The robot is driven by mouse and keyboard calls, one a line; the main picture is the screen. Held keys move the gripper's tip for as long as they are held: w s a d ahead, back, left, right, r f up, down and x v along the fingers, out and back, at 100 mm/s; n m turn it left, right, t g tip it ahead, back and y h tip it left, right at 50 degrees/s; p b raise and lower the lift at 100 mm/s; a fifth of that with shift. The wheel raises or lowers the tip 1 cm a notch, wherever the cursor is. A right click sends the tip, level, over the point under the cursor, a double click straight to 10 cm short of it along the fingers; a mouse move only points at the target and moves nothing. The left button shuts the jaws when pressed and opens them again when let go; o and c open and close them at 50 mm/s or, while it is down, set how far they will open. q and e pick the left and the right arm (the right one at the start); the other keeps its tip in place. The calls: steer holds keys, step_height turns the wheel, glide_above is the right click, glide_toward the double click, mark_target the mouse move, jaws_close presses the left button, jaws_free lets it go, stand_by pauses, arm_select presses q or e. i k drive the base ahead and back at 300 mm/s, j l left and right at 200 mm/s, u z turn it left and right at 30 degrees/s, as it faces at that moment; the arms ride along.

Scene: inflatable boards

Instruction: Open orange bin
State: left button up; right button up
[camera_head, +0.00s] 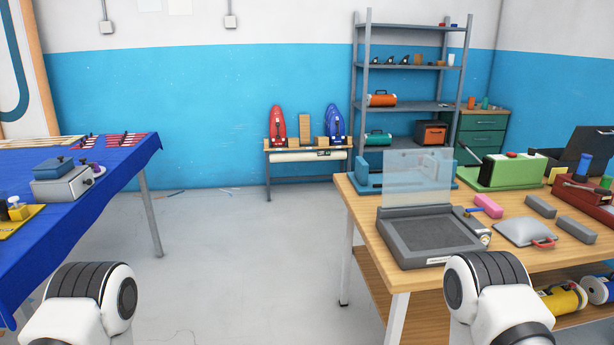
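No thing in view is plainly marked as the orange bin. An orange box (432,133) with a dark front stands on a low level of the grey shelf rack against the back wall; it is small, and I cannot tell whether it is a bin or whether it is shut. An orange cylinder (381,99) with dark ends lies on the shelf above, to its left. Only rounded white and black links of my two arms show at the bottom edge. Neither gripper is in view.
A blue-covered table (120,160) stands at left. A wooden workbench (380,232) at right carries a grey device, a green machine and other items, and blocks the near way to the rack (362,60). The grey floor (240,260) between the tables is mostly clear.

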mark_target(435, 136)
steer(key=i+j+u, duration=0.15)
steer(key=i, duration=0.7)
steer(key=i+j+u, duration=0.2)
steer(key=i, duration=0.65)
steer(key=i+z, duration=0.15)
steer(key=i, duration=1.4)
steer(key=i+j+z, duration=0.1)
steer(key=i, duration=1.45)
steer(key=i+l+z, duration=0.1)
steer(key=i+z, duration=0.4)
steer(key=i+j+z, duration=0.1)
steer(key=i+z, duration=0.4)
steer(key=i+j+z, duration=0.3)
steer(key=i+z, duration=0.15)
steer(key=i+l+z, duration=0.3)
steer(key=i, duration=0.35)
steer(key=i+z, duration=0.25)
steer(key=i, duration=0.35)
steer(key=i+l+u, duration=0.4)
steer(key=i+l, duration=0.2)
steer(key=l, duration=0.25)
steer(key=i+l+u, duration=0.15)
steer(key=l, duration=0.3)
steer(key=i, duration=0.1)
